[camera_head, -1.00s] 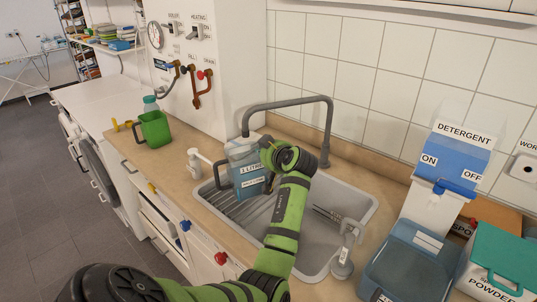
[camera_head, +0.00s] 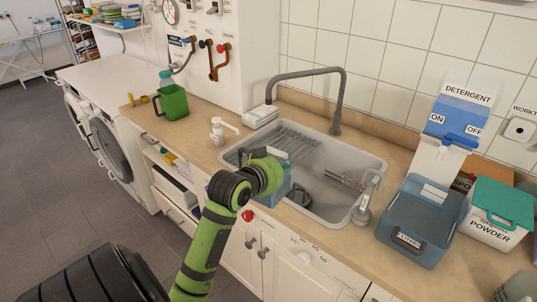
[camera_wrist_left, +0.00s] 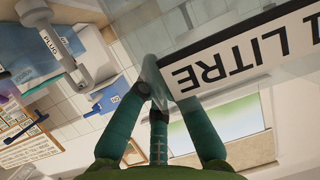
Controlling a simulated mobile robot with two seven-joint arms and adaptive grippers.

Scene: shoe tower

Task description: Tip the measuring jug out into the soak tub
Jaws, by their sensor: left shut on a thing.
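The measuring jug (camera_head: 281,187) is see-through blue. It is held at the front edge of the sink and largely hidden behind my left gripper (camera_head: 265,177). The left wrist view shows its clear wall with a "1 LITRE" label (camera_wrist_left: 235,62) at a slant, close to the fingers. My left gripper (camera_wrist_left: 155,92) is shut on the jug. A see-through blue tub (camera_head: 418,222) with a small label stands on the counter at the right; I cannot tell if it is the soak tub. My right gripper is out of view.
The grey sink (camera_head: 335,160) has a tall tap (camera_head: 342,95) behind it. A soap pump (camera_head: 218,131) and green jug (camera_head: 172,103) stand to the left. The detergent dispenser (camera_head: 452,125) and powder box (camera_head: 495,215) crowd the right.

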